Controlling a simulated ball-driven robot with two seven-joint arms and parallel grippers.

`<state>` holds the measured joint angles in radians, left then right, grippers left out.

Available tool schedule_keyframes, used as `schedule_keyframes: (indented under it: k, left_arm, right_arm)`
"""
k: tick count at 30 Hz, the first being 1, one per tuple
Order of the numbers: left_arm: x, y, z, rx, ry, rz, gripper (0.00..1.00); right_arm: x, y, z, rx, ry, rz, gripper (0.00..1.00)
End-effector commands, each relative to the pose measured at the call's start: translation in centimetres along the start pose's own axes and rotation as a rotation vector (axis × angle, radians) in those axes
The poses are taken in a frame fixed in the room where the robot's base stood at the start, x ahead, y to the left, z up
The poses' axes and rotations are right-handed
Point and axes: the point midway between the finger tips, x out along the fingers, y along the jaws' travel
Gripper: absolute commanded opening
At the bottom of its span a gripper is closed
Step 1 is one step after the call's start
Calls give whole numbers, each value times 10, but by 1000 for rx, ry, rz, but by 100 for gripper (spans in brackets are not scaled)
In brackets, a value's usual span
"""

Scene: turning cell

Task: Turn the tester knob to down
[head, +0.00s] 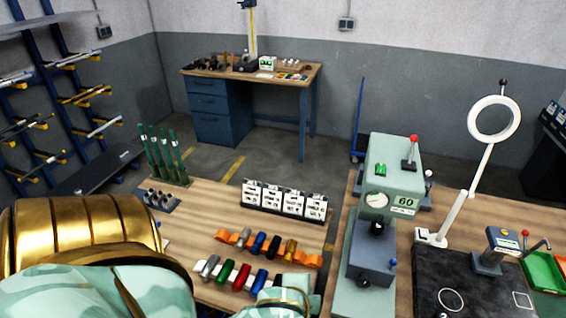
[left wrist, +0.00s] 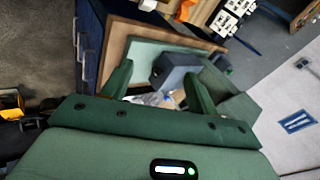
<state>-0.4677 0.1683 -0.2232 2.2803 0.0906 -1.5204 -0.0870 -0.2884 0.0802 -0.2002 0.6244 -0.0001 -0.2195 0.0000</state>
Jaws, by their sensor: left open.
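The mint-green tester (head: 397,165) stands on the bench right of centre in the head view. It has a "60" plate, a round dial and a red-balled lever on top. A black knob (head: 377,228) sits on its front, and a small blue-tipped knob (head: 392,263) lower down at the right. I cannot tell which way either points. In the left wrist view my left gripper (left wrist: 155,72) is open, with nothing held. A blue-grey block (left wrist: 176,68) on a mint plate, apparently part of the tester, lies beyond its fingers. My right gripper is not in view.
Left of the tester are a row of white labelled boxes (head: 285,199) and several coloured cylinders (head: 245,275). To the right are a black mat (head: 440,265), a white ring lamp (head: 494,119) and a green tray (head: 543,272). Bare bench shows around (head: 215,215).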

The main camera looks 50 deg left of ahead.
Motion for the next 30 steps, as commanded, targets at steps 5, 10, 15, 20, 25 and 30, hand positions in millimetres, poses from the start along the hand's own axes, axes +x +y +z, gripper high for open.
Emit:
schedule_keyframes:
  k: [5,10,15,20,25,30]
  left_arm:
    - [33,22,26,-102,-41,3,59]
    - [63,46,40,-146,-58,27,59]
    - [92,73,50,-173,-67,57,59]
    - [119,99,60,-194,-74,89,59]
    - [146,128,70,-209,-80,127,59]
    - [172,157,80,-225,-86,164,59]
  right_arm:
    - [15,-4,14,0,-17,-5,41]
    - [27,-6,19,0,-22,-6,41]
    - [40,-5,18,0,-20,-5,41]
    - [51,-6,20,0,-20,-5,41]
    - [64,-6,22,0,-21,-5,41]
    - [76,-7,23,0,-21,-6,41]
